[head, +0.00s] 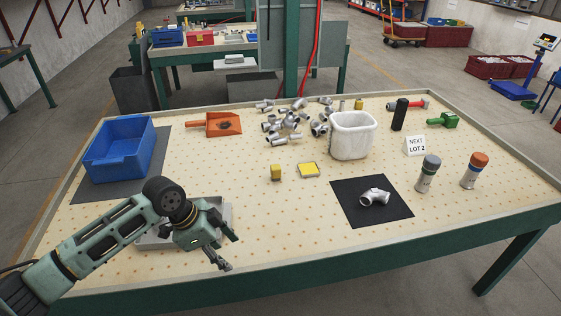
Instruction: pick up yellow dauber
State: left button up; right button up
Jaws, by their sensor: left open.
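A small upright yellow block, which looks like the yellow dauber (276,172), stands on the perforated tabletop near the middle of the table. A flat yellow pad in a dark-edged case (308,169) lies just to its right, apart from it. My left gripper (229,252) is open and empty. It is over the front left of the table, nearer to me and to the left of the dauber, with clear space between them. My arm partly hides a grey tray (154,240) under it. My right gripper is not in view.
A blue bin (121,147) and orange scoop (214,124) are at left. Behind the dauber are several metal castings (283,125) and a white bin (353,136). A black mat (371,208) with a casting, two capped cans and a sign (416,146) are at right.

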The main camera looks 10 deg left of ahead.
aim_at(275, 169)
jog(key=i, duration=1.4)
